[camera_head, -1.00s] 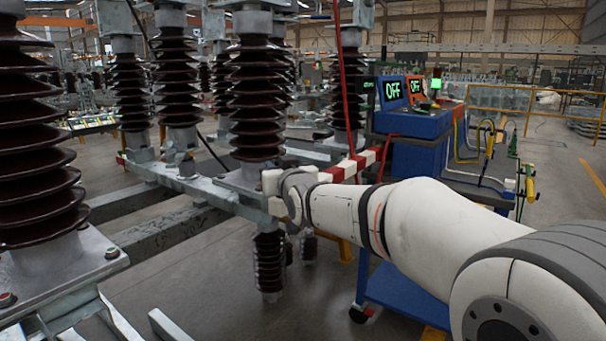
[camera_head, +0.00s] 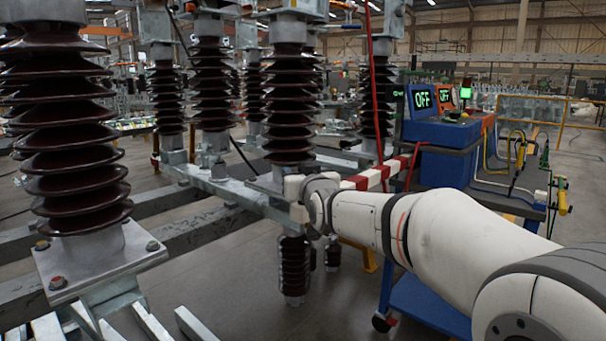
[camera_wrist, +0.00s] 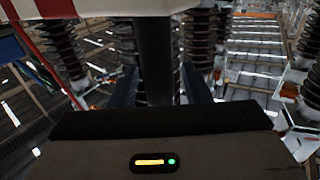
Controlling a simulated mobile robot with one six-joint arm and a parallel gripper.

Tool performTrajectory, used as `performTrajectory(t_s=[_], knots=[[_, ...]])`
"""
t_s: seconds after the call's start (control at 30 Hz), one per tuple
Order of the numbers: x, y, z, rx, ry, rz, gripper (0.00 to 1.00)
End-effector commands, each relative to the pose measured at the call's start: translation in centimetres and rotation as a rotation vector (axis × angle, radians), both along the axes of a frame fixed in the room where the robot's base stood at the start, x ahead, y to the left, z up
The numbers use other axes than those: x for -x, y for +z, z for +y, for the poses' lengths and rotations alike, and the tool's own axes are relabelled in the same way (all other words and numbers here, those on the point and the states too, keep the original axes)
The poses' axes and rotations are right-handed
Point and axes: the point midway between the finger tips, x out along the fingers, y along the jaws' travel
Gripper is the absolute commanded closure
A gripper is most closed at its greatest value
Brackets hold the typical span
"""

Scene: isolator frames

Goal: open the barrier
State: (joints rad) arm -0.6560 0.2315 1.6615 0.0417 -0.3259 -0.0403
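The barrier is a red-and-white striped bar (camera_head: 375,178) at mid-height, right of the brown insulators in the head view. Its left end is hidden behind my wrist. In the wrist view a red-and-white striped piece (camera_wrist: 38,10) crosses the top left, with a pale surface along the top edge. My gripper (camera_wrist: 162,88) shows two dark fingers spread apart below that surface. A dark upright bar (camera_wrist: 156,60) stands in the picture between them; I cannot tell whether they touch it. The fingers are hidden in the head view.
Brown ribbed insulators (camera_head: 289,100) on grey steel beams fill the left and centre. A blue cart (camera_head: 440,135) with a screen reading OFF stands to the right of the bar. A red cable (camera_head: 372,80) hangs behind. Open floor shows at lower centre.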

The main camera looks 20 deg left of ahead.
Motion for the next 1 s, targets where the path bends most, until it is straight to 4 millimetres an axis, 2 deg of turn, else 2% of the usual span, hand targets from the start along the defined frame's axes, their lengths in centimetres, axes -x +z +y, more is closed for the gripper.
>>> performTrajectory(t_s=[0.27,0.7,1.0], knots=[[0.4,0.0,-0.5,0.002,-0.002,0.002,0.57],[5.6,0.1,-4.3,0.001,-0.002,0.001,0.57],[6.3,-0.1,-4.8,0.000,-0.002,0.000,0.57]])
